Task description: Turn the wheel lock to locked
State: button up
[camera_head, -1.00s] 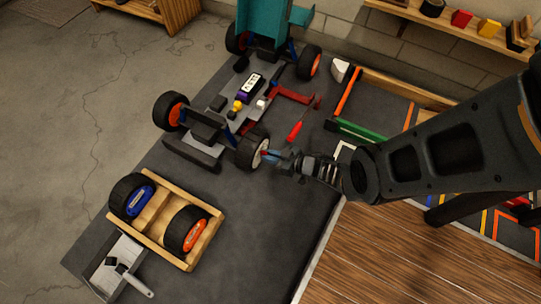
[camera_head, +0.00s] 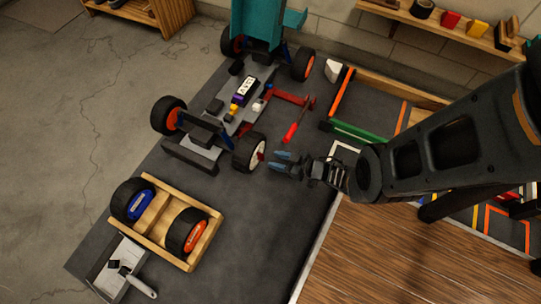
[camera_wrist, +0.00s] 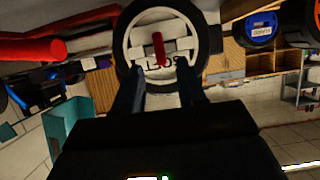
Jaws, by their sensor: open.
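The racecar (camera_head: 208,130) stands on the dark mat. Its near right wheel (camera_head: 244,163) has a black tire and a pale hub, and a small red lock lever (camera_head: 261,155) sticks out from it. In the wrist view the wheel (camera_wrist: 210,40) faces me, with the red lever (camera_wrist: 158,50) upright, close to vertical, at the hub's middle; dark lettering lies below it, partly covered. My gripper (camera_head: 276,162) is just right of the wheel, open and empty, its blue fingertips apart from the lever. In the wrist view the fingers (camera_wrist: 160,90) flank the hub's lower part.
A wooden crate (camera_head: 152,243) with two spare wheels stands at front left, beside a grey tray (camera_head: 97,273) holding a tool. A red-handled tool (camera_head: 293,132) lies near the car. A wooden tabletop (camera_head: 395,255) is at the right. The mat in front of the wheel is clear.

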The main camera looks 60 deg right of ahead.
jog(key=shift+p+v, duration=0.5)
jog(key=shift+v, duration=1)
jog(key=s+a+r+t+h, duration=0.1)
jog(key=s+a+r+h, duration=0.3)
jog(key=a+r, duration=0.9)
jog(key=s+a+r+y, duration=0.1)
jog(key=s+a+r, duration=0.3)
jog(key=r, duration=0.6)
jog(key=s+a+r+y, duration=0.1)
jog(key=s+r, duration=0.5)
jog(key=r, duration=0.4)
notch_tip(320, 180, up, 40)
jog(key=s+a+y+p, duration=0.1)
jog(key=s+p, duration=0.1)
jog(key=p, duration=2.4)
jog(key=shift+a+f+y, duration=0.2)
jog(key=shift+y, duration=0.1)
